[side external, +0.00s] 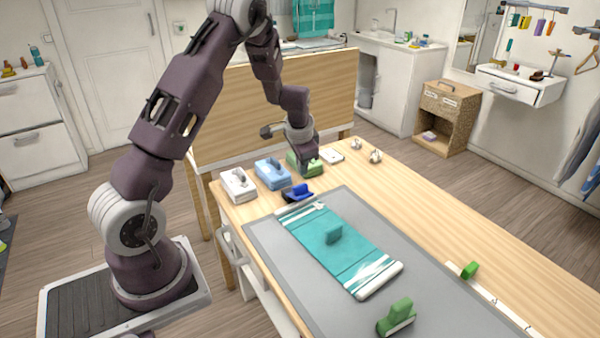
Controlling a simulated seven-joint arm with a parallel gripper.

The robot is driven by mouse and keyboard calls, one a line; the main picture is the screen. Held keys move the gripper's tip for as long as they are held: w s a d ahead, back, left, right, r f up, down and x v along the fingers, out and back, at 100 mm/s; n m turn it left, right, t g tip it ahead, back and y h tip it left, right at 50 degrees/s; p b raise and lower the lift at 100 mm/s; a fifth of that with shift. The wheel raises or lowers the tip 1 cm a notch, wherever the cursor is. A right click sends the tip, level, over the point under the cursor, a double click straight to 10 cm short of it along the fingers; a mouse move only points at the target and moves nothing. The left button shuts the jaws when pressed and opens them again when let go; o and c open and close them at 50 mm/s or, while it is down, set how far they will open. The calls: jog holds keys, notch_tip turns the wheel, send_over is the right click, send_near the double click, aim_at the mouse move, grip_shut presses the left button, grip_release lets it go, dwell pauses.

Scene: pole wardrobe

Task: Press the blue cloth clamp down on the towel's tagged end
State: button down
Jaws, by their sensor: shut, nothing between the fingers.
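The teal towel (355,258) lies flat on the grey mat, with white stripes at both ends. I cannot make out for certain which end has the tag. A dark blue clamp (298,192) sits at the towel's far left end, at the mat's far edge. Whether it touches the towel is unclear. My gripper (308,170) is shut and empty, behind and slightly above the blue clamp in the picture. It overlaps a green block (293,158) and partly hides it.
Green clamps lie on the near mat (397,317) and at the right edge (470,270). Small pale items (376,156) stand behind. The table's right strip is mostly clear.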

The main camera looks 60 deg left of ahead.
jog(key=s+a+r+n+h, duration=0.1)
jog(key=a+r+h, duration=0.4)
jog(key=a, duration=0.5)
send_near(303, 192)
jog(key=f, duration=0.1)
jog(key=w+a+f, duration=0.1)
jog(key=f, duration=0.1)
jog(key=shift+w+a+f+t, duration=0.15)
jog(key=shift+a+t, duration=0.1)
jog(key=shift+t, duration=0.15)
jog(key=shift+d+f, duration=0.2)
jog(key=shift+f, duration=0.35)
jog(key=shift+d+f+y, duration=0.35)
jog(key=shift+d+y, duration=0.35)
jog(key=shift+d, duration=0.1)
jog(key=shift+d+f+y, duration=0.4)
jog(key=shift+d+y, duration=0.3)
jog(key=shift+d, duration=0.05)
